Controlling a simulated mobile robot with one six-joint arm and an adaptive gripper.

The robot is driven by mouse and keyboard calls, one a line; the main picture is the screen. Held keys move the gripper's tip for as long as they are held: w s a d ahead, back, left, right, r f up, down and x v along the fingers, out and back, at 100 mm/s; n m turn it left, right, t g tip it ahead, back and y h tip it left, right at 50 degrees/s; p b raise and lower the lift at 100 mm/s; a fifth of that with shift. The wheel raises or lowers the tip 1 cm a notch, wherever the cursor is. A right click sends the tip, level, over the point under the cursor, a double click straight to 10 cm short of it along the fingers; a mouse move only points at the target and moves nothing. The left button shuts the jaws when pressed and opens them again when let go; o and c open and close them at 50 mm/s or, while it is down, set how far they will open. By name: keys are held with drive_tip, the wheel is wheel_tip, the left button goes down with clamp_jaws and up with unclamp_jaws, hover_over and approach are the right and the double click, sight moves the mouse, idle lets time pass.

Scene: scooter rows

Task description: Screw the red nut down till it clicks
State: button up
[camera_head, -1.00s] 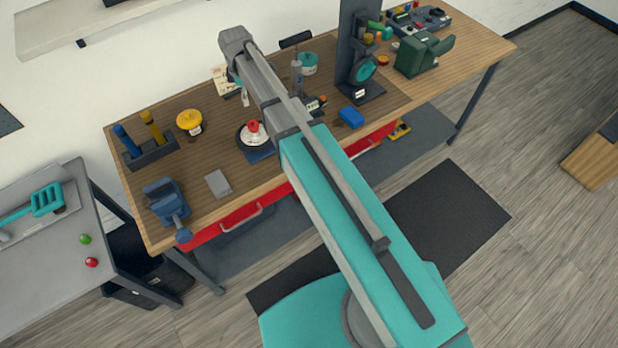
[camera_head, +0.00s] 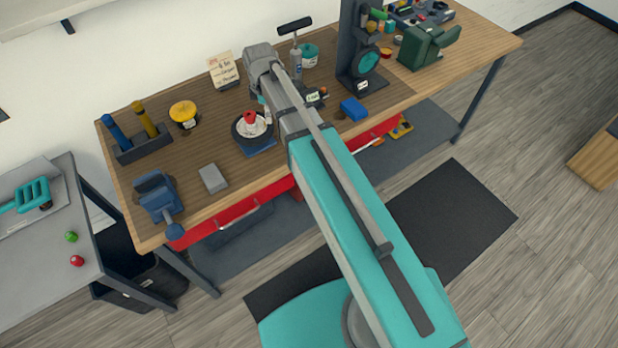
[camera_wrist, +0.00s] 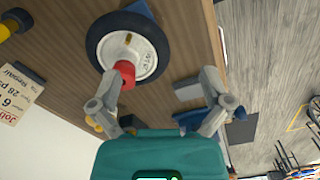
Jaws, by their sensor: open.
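The red nut (camera_head: 250,119) is on top of the white hub (camera_head: 253,131) of a small black-tyred wheel (camera_head: 238,137) on the workbench. In the wrist view the red nut (camera_wrist: 125,72) shows at the near edge of the hub, close to my left finger's tip. My gripper (camera_wrist: 162,78) is open, its fingers wide apart with nothing between them. The red nut lies toward the left finger rather than midway. Whether that finger touches it I cannot tell. In the head view my gripper is hidden behind my arm.
A blue vise (camera_head: 158,196), grey block (camera_head: 212,178) and yellow-topped jar (camera_head: 184,114) stand left on the bench. A note card (camera_head: 223,69) and a dark press (camera_head: 362,60) stand behind. A blue block (camera_head: 354,109) lies right. Bare wood surrounds the wheel's left side.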

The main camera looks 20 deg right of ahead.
drive_tip(key=s+d+f+n+b, duration=0.1)
drive_tip(key=s+d+f+b, duration=0.3)
drive_tip(key=s+f+b, duration=0.3)
drive_tip(key=s+d+f+b, duration=0.4)
drive_tip(key=s+f+b, duration=0.4)
drive_tip(key=f, duration=0.1)
drive_tip(key=shift+d+n, duration=0.3)
drive_tip(key=shift+n, duration=0.1)
idle(0.7)
wheel_tip(320, 180, up, 23)
drive_tip(key=m+p, duration=0.6)
drive_tip(key=p, duration=1.7)
hover_over(249, 116)
drive_tip(key=shift+w+r, duration=0.2)
drive_tip(key=shift+w, duration=0.25)
drive_tip(key=shift+d+f, duration=0.1)
drive_tip(key=shift+f, duration=0.1)
wheel_tip(249, 116, down, 13)
drive_tip(key=b, duration=1.3)
drive_tip(key=shift+f+b, duration=0.2)
drive_tip(key=shift+b, duration=0.2)
drive_tip(key=shift+c, duration=0.3)
